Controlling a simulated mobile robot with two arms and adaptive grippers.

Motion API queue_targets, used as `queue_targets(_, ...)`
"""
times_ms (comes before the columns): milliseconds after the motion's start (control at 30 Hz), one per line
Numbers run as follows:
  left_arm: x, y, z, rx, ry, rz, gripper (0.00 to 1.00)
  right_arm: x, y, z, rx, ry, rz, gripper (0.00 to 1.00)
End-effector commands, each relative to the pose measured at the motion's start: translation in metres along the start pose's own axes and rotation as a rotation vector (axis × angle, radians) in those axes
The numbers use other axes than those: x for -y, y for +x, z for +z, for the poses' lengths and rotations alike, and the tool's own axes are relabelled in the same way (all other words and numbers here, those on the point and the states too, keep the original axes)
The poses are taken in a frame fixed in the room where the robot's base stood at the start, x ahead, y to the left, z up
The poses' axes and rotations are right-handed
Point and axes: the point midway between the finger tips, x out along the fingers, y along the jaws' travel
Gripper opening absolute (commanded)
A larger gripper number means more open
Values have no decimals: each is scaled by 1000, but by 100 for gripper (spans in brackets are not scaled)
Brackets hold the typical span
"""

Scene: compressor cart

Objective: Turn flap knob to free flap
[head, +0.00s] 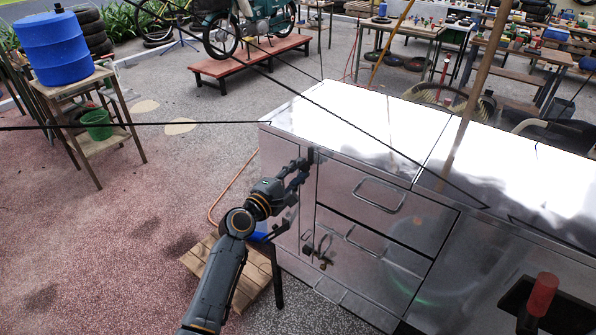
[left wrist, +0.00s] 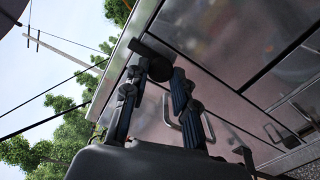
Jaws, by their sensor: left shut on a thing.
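The flap knob is a dark round piece (left wrist: 150,52) at the top of the metal cart's front face, in the left wrist view. My left gripper (left wrist: 155,78) has its two ribbed fingers on either side of it and is shut on it. In the head view my left gripper (head: 299,170) is at the upper left corner of the cart's front (head: 350,175), where its fingers mostly hide the knob. The panel around the knob looks closed and flush; which panel edge is the flap's I cannot tell. My right gripper is not in view.
Drawers with bar handles (head: 380,195) lie right of the gripper, and a small latch or valve (head: 321,250) sits lower down. A wooden crate (head: 226,268) stands by the cart's left foot. A red-handled thing (head: 542,294) is at lower right. The floor to the left is open.

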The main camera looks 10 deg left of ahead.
Motion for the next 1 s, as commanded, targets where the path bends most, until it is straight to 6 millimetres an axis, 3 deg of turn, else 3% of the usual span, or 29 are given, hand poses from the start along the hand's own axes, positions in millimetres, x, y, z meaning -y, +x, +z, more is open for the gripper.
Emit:
queue_targets(233,1,0,0,0,-2,-1,0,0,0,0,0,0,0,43)
queue_targets(267,1,0,0,0,-2,-1,33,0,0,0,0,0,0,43)
queue_targets(367,1,0,0,0,-1,-1,50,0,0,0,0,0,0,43)
queue_targets(733,1,-5,0,-1,1,-2,50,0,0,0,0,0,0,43)
queue_targets(867,1,-24,-1,-2,2,-2,50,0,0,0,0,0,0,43)
queue_targets(1000,2,-54,-1,-2,2,-4,50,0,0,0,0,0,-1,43)
